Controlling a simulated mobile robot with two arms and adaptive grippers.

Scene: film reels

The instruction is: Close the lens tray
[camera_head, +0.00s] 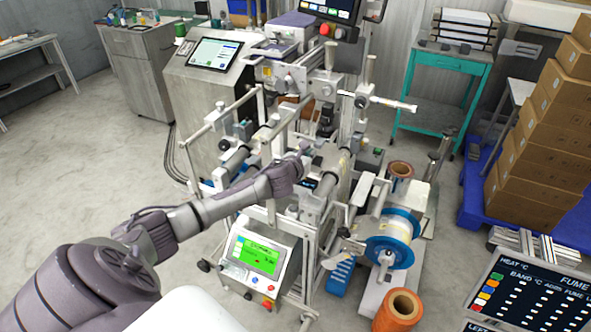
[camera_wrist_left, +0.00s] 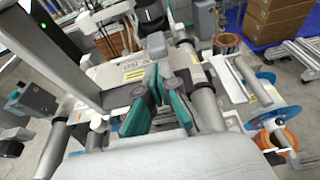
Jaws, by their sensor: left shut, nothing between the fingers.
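My left arm reaches from the lower left into the middle of the film machine in the head view, with its gripper (camera_head: 304,160) among the machine's rollers and bars. In the left wrist view the teal fingers of this gripper (camera_wrist_left: 157,74) come together at their tips and hold nothing. They are in front of a light metal plate with a yellow label (camera_wrist_left: 134,74); I cannot tell whether they touch it. I cannot pick out the lens tray for sure in either view; the arm and frame parts hide some of the machine's middle. My right gripper is not in view.
Rollers and a grey upright bar (camera_wrist_left: 52,52) crowd the gripper. A blue-flanged reel (camera_head: 389,238) and an orange spool (camera_head: 398,309) are at the machine's right. A green-screened control box (camera_head: 257,258) stands low in front. Stacked boxes (camera_head: 553,125) are at right. The floor at left is clear.

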